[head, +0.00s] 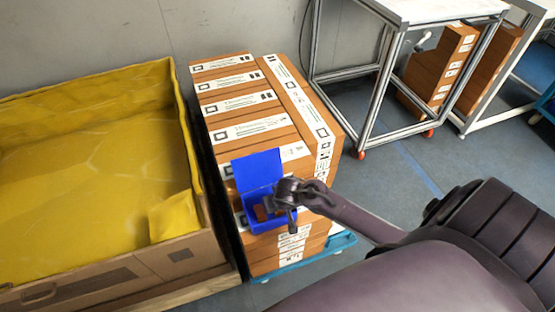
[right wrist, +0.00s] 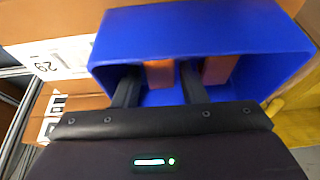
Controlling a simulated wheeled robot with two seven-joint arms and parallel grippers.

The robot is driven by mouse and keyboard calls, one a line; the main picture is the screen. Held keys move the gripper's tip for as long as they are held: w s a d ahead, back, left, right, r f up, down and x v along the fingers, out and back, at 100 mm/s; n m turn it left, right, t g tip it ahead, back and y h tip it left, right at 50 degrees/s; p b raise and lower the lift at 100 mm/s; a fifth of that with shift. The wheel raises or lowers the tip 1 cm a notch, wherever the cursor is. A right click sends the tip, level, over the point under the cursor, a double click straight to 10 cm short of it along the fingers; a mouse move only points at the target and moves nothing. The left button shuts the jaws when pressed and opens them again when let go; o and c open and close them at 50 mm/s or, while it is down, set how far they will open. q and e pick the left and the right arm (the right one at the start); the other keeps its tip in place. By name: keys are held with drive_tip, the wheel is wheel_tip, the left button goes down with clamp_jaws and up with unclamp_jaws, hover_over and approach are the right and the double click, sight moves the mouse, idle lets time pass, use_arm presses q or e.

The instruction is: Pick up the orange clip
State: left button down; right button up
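Two orange pieces lie inside a blue open box (head: 258,168) on top of the stacked cartons. In the right wrist view, one orange clip (right wrist: 158,74) shows between my fingers and another orange piece (right wrist: 219,70) is to the right of the right finger. The head view shows only a small orange patch (head: 261,213) beside my gripper. My right gripper (head: 276,202) reaches into the blue box (right wrist: 205,35) with its fingers apart. I cannot tell whether the fingers touch the clip between them. My left gripper is out of view.
Brown cartons (head: 240,131) with white labels form the stack under the box, on a blue-wheeled base (head: 343,241). A yellow-lined bin (head: 90,150) stands close on the left. A white-topped metal frame table (head: 425,10) is at the back right. Floor between is clear.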

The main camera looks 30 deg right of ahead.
drive_tip(key=c, duration=0.7)
wheel_tip(320, 180, up, 20)
drive_tip(key=p, duration=0.6)
